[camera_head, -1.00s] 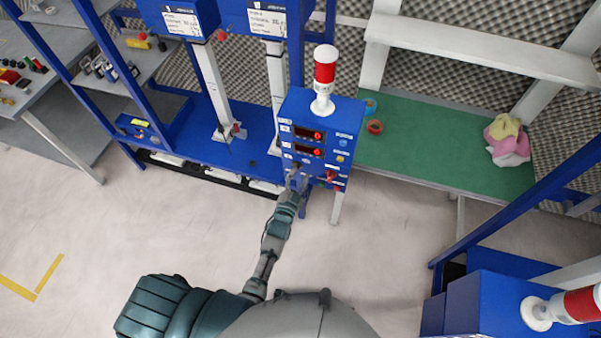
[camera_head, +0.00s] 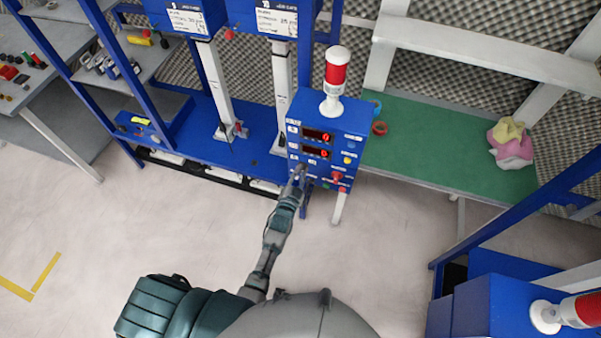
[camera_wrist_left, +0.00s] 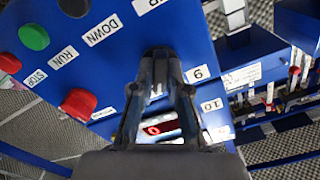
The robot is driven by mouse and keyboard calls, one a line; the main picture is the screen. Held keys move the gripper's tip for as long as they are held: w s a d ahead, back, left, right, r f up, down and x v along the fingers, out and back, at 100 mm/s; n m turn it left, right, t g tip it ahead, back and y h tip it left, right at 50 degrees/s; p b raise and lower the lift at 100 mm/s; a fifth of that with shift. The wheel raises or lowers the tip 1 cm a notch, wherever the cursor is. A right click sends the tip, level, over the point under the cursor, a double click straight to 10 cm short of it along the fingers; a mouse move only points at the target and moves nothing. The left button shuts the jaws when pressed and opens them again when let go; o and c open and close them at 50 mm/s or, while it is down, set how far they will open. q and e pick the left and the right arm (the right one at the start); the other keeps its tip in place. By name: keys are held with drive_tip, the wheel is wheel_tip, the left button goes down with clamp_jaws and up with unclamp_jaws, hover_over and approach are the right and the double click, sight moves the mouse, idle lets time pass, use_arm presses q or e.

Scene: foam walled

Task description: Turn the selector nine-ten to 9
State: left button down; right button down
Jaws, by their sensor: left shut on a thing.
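The blue control box (camera_head: 330,122) stands in the middle of the head view, with two red displays on its face. My left gripper (camera_head: 301,170) reaches its lower left face. In the left wrist view the fingertips (camera_wrist_left: 162,56) are closed together at the blue panel, beside the labels 9 (camera_wrist_left: 197,73) and 10 (camera_wrist_left: 211,104). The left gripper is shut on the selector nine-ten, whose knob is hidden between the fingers. Which way it points cannot be told. My right gripper is not in view.
A red emergency-type button (camera_wrist_left: 78,104), a green button (camera_wrist_left: 34,37) and RUN, STOP and DOWN labels are near the fingers. A red and white lamp (camera_head: 336,75) tops the box. A green table (camera_head: 430,150) is to the right, and the floor (camera_head: 130,230) is clear.

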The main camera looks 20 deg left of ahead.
use_arm(q)
drive_tip(key=n+p, duration=0.2)
drive_tip(key=n, duration=0.8)
drive_tip(key=shift+n, duration=0.4)
drive_tip(key=shift+n+p, duration=0.3)
drive_tip(key=shift+n, duration=0.2)
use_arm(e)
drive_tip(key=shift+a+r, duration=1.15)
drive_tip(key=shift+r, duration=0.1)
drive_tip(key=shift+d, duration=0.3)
use_arm(q)
drive_tip(key=c, duration=1.2)
unclamp_jaws()
drive_tip(key=shift+o, duration=0.2)
